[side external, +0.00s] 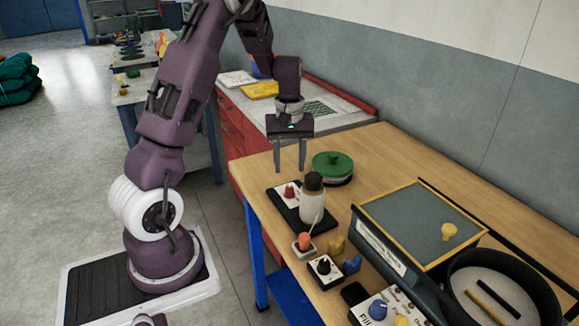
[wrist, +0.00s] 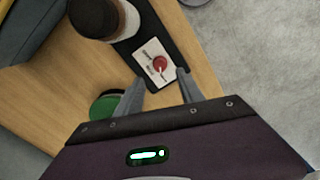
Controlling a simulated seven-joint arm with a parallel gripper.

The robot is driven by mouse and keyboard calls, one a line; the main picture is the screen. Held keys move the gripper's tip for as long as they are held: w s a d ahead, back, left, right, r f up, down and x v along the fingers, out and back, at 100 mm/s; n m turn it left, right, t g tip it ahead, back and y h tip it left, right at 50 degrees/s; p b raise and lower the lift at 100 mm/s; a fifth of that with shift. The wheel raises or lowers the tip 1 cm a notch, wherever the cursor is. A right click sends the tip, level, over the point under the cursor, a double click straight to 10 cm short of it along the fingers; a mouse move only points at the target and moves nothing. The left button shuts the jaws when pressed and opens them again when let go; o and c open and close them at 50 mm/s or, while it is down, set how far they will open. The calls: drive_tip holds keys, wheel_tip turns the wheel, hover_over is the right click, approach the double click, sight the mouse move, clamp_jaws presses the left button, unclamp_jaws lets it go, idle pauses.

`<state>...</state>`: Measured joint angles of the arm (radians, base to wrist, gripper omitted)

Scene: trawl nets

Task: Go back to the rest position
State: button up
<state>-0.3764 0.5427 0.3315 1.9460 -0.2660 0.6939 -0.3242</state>
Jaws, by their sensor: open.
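My gripper (side external: 290,156) is open and empty, its two fingers pointing down above the left end of the wooden table. In the wrist view its fingers (wrist: 158,88) are apart with nothing between them. Just below and in front of it is a dark board with a red knob (side external: 289,192) on a white label; the knob also shows in the wrist view (wrist: 160,64). A white bottle with a dark cap (side external: 312,203) stands on or against that board. A round green lidded item (side external: 333,167) stands to the right of the fingers.
The wooden table (side external: 389,150) has free room behind the green item. A grey yellow-edged panel (side external: 410,222) and a round black pan (side external: 503,290) stand at the right. Small knobbed blocks (side external: 325,269) lie near the front edge. A red cabinet (side external: 232,125) stands behind.

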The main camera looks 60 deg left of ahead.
drive_tip(key=s+d+r+m+t, duration=0.25)
drive_tip(key=d+r+m, duration=0.25)
drive_tip(key=d+r, duration=0.7)
drive_tip(key=s+d+r+m+t, duration=0.1)
drive_tip(key=s+d+m, duration=0.3)
drive_tip(key=s, duration=0.4)
drive_tip(key=s+d+r+m+t, duration=0.2)
drive_tip(key=s+d+r+m, duration=0.2)
drive_tip(key=s+d, duration=0.2)
drive_tip(key=shift+s+d+m, duration=0.3)
drive_tip(key=shift+s+d, duration=0.05)
drive_tip(key=shift+s, duration=0.75)
